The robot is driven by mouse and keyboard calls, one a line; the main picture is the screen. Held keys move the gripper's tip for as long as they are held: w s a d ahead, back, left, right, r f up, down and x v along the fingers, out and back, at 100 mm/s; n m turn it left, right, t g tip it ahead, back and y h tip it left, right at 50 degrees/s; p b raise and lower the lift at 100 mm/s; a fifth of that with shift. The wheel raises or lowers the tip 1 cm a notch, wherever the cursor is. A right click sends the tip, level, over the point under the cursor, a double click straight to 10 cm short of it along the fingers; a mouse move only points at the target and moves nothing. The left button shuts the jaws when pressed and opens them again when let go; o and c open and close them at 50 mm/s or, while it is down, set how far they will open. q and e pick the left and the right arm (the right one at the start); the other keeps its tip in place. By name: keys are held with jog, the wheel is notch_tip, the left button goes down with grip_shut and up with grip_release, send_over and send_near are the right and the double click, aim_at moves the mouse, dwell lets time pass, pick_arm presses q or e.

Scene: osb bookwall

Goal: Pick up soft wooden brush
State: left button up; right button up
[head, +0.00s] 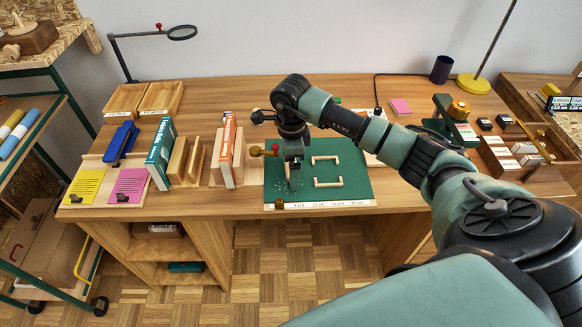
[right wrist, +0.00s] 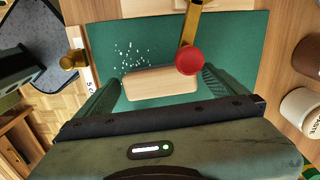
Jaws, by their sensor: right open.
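The wooden brush (right wrist: 160,84), a pale block with rounded corners, lies on the green cutting mat (right wrist: 245,35) in the right wrist view. My right gripper (right wrist: 162,88) is open, pointing down, with one dark green finger on each side of the brush. A gap shows between the fingers and the brush. In the head view my right gripper (head: 292,178) is over the left part of the mat (head: 355,187) and mostly hides the brush. White crumbs (right wrist: 130,55) lie beside the brush. My left gripper is not in view.
A red knob (right wrist: 189,61) on a brass bar stands close to the brush. A brass knob (right wrist: 73,60) sits at the mat's edge. Two wooden handles (head: 327,182) lie right of the gripper. Upright orange (head: 227,150) and teal (head: 161,153) books stand to the left.

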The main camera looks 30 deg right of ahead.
jog(key=c, duration=1.4)
jog(key=shift+o, duration=0.2)
notch_tip(320, 180, up, 20)
jog(key=shift+b, duration=0.3)
